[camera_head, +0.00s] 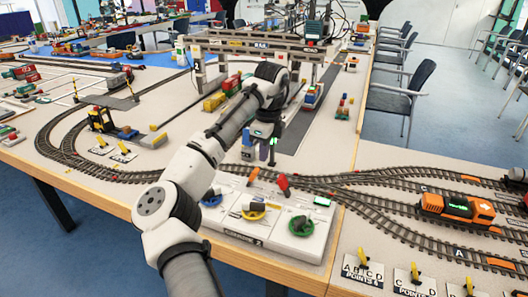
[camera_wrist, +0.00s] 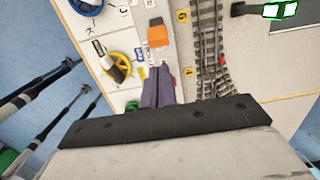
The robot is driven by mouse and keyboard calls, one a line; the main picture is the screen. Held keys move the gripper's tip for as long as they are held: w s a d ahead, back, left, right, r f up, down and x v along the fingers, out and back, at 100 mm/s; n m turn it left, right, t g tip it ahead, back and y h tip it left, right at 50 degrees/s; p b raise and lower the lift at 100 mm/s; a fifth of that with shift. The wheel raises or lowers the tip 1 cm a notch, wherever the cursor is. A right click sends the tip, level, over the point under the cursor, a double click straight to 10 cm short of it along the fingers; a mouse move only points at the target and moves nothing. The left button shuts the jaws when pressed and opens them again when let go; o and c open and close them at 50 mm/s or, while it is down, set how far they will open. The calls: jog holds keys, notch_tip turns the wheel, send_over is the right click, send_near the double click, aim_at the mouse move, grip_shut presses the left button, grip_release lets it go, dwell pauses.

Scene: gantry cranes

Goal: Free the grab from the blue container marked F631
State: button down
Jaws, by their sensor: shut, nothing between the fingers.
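The gantry crane (camera_head: 262,48) spans the tracks behind my arm. A small blue-and-red load (camera_head: 313,95) stands under its right side; no marking is readable, so I cannot tell whether it is container F631. I cannot make out the grab. In the wrist view my gripper's fingers (camera_wrist: 158,72) are together and empty. An orange lever end (camera_wrist: 157,37) shows just beyond the fingertips; I cannot tell whether they touch.
Rail tracks (camera_head: 400,184) curve right of the panel, with an orange locomotive (camera_head: 457,207) on them. A yellow dial (camera_wrist: 116,66) lies beside the fingers in the wrist view. Chairs (camera_head: 402,92) line the far right side.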

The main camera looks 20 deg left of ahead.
aim_at(252, 178)
jog(key=f, duration=0.7)
jog(key=shift+a+f+p, duration=0.1)
jog(key=shift+a+p, duration=0.2)
jog(key=shift+w+a+p, duration=0.1)
jog(key=shift+p, duration=0.4)
